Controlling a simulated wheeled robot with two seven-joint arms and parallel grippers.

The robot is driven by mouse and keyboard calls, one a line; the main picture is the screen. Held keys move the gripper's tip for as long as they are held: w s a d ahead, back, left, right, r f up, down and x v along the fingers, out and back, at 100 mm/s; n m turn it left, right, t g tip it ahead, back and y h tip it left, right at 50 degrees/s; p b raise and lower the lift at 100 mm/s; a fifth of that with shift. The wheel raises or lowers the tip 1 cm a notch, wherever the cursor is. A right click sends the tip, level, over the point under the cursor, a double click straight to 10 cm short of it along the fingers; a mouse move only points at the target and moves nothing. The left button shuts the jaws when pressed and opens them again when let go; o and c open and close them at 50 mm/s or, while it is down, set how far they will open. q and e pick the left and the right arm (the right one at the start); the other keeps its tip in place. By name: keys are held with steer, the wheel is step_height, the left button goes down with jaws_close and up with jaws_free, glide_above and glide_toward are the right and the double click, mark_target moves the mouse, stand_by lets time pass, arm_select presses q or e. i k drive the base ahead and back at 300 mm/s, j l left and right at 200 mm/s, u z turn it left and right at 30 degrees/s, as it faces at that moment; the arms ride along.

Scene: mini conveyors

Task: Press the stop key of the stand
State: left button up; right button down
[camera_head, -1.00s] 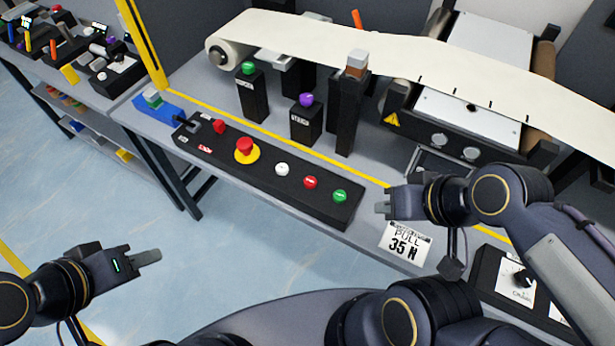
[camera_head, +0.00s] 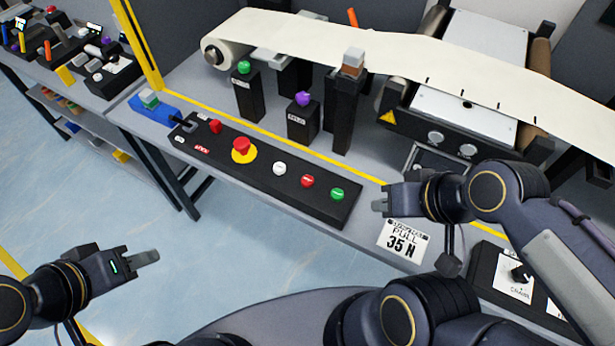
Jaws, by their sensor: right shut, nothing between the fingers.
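A long black control panel (camera_head: 235,170) lies along the table's front. It carries a small red key (camera_head: 214,126) at its left, a red mushroom button (camera_head: 242,146) on a yellow base, a white button (camera_head: 279,168), a red button (camera_head: 307,181) and a green button (camera_head: 338,194). Their labels are too small to read. My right gripper (camera_head: 380,200) is shut and empty, just right of the panel's right end, apart from the buttons. My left gripper (camera_head: 146,258) hangs over the floor, in front of the table and away from the panel; its finger gap cannot be made out.
A cream web (camera_head: 300,35) runs above to a roller machine.

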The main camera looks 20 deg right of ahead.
mark_target(306, 182)
steer(key=i+j+z, duration=0.1)
steer(key=j+z, duration=0.8)
steer(key=j, duration=0.2)
